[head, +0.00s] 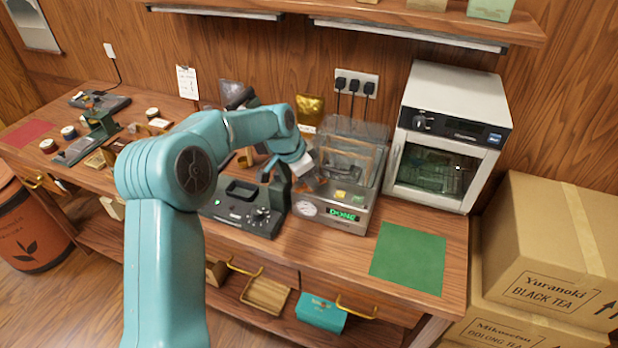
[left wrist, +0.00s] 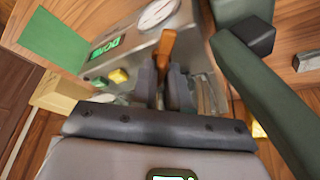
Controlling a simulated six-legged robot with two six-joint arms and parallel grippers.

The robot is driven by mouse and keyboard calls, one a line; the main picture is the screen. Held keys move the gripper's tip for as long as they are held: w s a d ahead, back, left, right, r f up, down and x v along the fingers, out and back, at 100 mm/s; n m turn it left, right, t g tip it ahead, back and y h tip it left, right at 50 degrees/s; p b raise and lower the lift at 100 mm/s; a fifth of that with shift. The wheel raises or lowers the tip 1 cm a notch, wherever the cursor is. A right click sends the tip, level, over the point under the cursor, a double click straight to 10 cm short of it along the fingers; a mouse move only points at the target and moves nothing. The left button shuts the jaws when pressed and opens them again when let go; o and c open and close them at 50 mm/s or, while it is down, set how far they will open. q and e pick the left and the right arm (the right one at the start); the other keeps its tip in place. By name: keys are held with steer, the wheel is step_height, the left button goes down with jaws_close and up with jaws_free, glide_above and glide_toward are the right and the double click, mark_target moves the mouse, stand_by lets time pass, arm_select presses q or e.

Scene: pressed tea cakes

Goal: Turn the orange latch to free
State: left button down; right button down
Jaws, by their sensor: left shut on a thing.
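The sealing machine (head: 331,221) has a clear lid (head: 354,130), a round gauge (head: 308,208) and a green display (head: 343,215) reading DONE. In the left wrist view, the orange latch (left wrist: 167,46) sticks up between the fingers of my left gripper (left wrist: 164,78), near the gauge (left wrist: 158,13). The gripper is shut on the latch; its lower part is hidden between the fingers. In the head view my left gripper (head: 302,172) is at the machine's left side and mostly covers the latch area. My right gripper is not in view.
A dark press with a green lever (head: 280,188) stands close left of the machine; its green arm (left wrist: 262,95) passes near the gripper in the wrist view. A white oven (head: 448,140) stands to the right. The green mat (head: 408,257) is bare.

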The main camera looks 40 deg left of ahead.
arm_select(q)
steer(key=m+g+h, duration=0.1)
steer(key=m, duration=0.3)
steer(key=shift+w, duration=0.1)
steer(key=shift+a+m+g+h+p, duration=0.1)
steer(key=shift+m+g+h+p, duration=0.3)
steer(key=shift+m, duration=0.9)
steer(key=c, duration=1.2)
jaws_free()
steer(key=shift+w, duration=0.1)
steer(key=shift+o, duration=0.2)
steer(key=v, duration=0.7)
steer(key=shift+r, duration=0.2)
